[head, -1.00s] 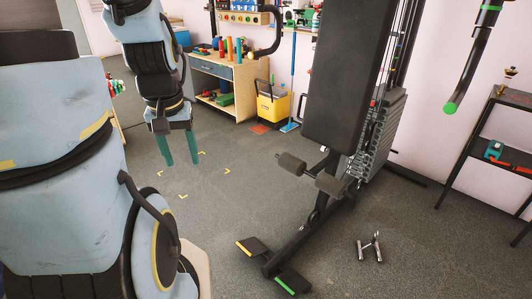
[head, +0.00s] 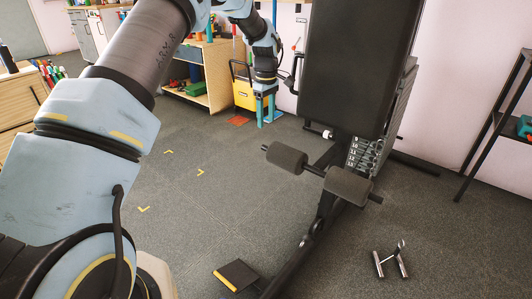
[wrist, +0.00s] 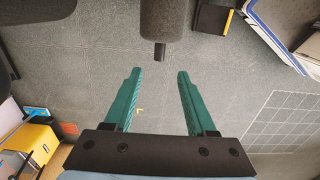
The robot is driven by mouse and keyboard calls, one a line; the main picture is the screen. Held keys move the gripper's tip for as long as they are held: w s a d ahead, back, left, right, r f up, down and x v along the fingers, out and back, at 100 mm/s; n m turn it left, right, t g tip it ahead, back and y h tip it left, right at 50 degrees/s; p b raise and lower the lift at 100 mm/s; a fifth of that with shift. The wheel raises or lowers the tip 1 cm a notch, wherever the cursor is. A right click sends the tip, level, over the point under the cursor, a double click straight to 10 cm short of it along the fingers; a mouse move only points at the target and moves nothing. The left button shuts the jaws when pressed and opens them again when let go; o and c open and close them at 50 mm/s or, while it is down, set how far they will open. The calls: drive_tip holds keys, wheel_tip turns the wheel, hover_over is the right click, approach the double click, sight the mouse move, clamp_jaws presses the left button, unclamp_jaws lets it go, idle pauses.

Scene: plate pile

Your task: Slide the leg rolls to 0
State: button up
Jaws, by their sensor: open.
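The leg rolls are two dark foam cylinders on a thin bar below the padded seat-like panel of the exercise machine. In the head view the left roll (head: 286,157) and the right roll (head: 348,186) stick out on either side of the black frame. My gripper (head: 265,108) has two teal fingers pointing down, behind and left of the rolls, apart from them. In the wrist view my gripper (wrist: 159,75) is open and empty. A foam roll (wrist: 160,18) with its bar end points toward the gap between the fingertips. No 0 mark is readable.
The machine's large dark pad (head: 355,65) and weight stack (head: 366,152) stand right of my gripper. A metal handle (head: 390,262) lies on the floor. Floor at left centre is clear.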

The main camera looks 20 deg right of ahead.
wheel_tip(320, 180, down, 10)
drive_tip(key=shift+f+b, duration=0.2)
drive_tip(key=shift+b, duration=0.3)
drive_tip(key=shift+c, duration=0.3)
clamp_jaws()
idle(1.0)
